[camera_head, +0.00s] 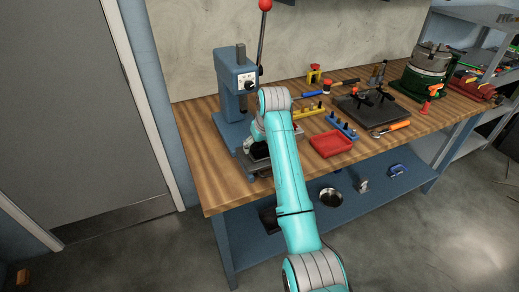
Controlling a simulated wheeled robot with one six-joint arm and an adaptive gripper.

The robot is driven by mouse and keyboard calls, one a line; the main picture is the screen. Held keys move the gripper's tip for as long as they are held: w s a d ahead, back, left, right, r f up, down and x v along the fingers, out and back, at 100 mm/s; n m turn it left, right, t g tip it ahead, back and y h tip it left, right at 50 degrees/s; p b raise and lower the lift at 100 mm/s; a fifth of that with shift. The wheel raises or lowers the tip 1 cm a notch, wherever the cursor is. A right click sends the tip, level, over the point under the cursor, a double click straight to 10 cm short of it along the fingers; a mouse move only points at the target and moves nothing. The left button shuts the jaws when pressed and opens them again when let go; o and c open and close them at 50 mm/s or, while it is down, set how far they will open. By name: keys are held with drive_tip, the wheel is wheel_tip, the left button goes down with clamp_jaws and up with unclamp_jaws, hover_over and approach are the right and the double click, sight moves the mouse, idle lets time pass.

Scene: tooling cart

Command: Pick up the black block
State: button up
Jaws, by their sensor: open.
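My gripper (256,160) is at the left end of the wooden bench, low in front of the blue press (236,88). It is open, but my turquoise arm hides much of it and the fingertips are hard to make out. I cannot single out the black block with certainty. Dark shapes around my gripper at the press base blend together, so a block there cannot be told from the gripper. A dark item (268,218) also shows on the lower shelf, partly behind my arm.
The wooden bench (205,165) holds a red tray (331,144), a dark plate (362,112), a blue holder (341,126), a yellow rack (309,111) and a green turntable (424,75). The press's red-knobbed lever (262,35) stands high. The blue lower shelf (310,215) holds a bowl (330,196).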

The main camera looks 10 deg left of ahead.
drive_tip(key=shift+r, duration=0.1)
drive_tip(key=c, duration=1.4)
